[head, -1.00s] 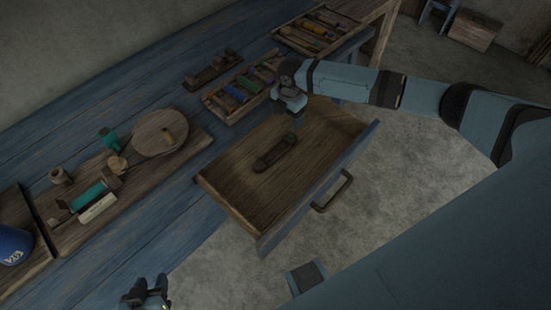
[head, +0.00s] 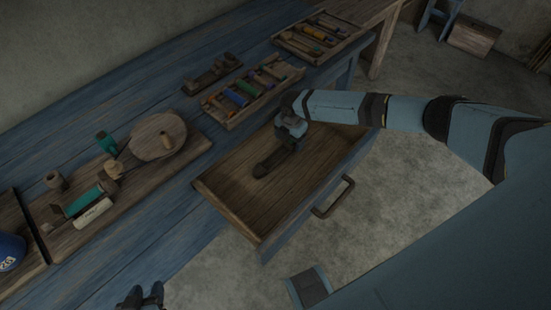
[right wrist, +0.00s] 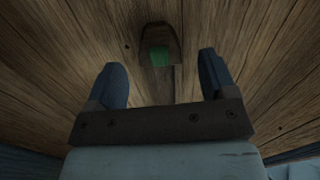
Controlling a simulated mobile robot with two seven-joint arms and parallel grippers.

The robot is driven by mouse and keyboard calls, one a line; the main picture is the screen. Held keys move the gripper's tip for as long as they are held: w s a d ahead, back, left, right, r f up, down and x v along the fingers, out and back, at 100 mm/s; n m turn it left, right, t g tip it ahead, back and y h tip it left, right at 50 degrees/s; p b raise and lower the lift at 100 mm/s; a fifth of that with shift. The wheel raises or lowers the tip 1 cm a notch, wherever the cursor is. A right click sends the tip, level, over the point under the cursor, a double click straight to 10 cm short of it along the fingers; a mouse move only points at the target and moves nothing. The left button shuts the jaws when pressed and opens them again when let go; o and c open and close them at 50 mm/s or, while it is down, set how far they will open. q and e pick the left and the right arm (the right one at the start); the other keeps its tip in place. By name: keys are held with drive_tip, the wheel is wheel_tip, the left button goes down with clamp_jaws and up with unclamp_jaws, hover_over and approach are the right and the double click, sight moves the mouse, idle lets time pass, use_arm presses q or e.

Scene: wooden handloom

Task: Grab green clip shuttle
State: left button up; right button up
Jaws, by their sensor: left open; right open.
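The green clip shuttle (head: 268,163) is a dark, long piece lying in the open wooden drawer (head: 230,198). In the right wrist view the shuttle (right wrist: 155,36) shows a green patch near its end, and it runs down between my fingers, partly hidden by the gripper body. My right gripper (head: 290,138) is over the shuttle's far end in the head view and hides that end. In the right wrist view my right gripper (right wrist: 164,80) is open, with one finger on each side of the shuttle and no contact visible. My left gripper (head: 144,296) is at the bottom edge, open and empty.
The drawer front with its handle (head: 334,196) faces right. A tray of colored spools (head: 231,118) sits on the blue table behind the drawer, with a second tool tray (head: 297,44) farther back. A wooden board (head: 189,153) with a round disc is at left.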

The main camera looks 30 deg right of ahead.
wheel_tip(320, 180, down, 2)
drive_tip(key=shift+f, duration=0.1)
drive_tip(key=shift+c, duration=0.3)
drive_tip(key=c, duration=1)
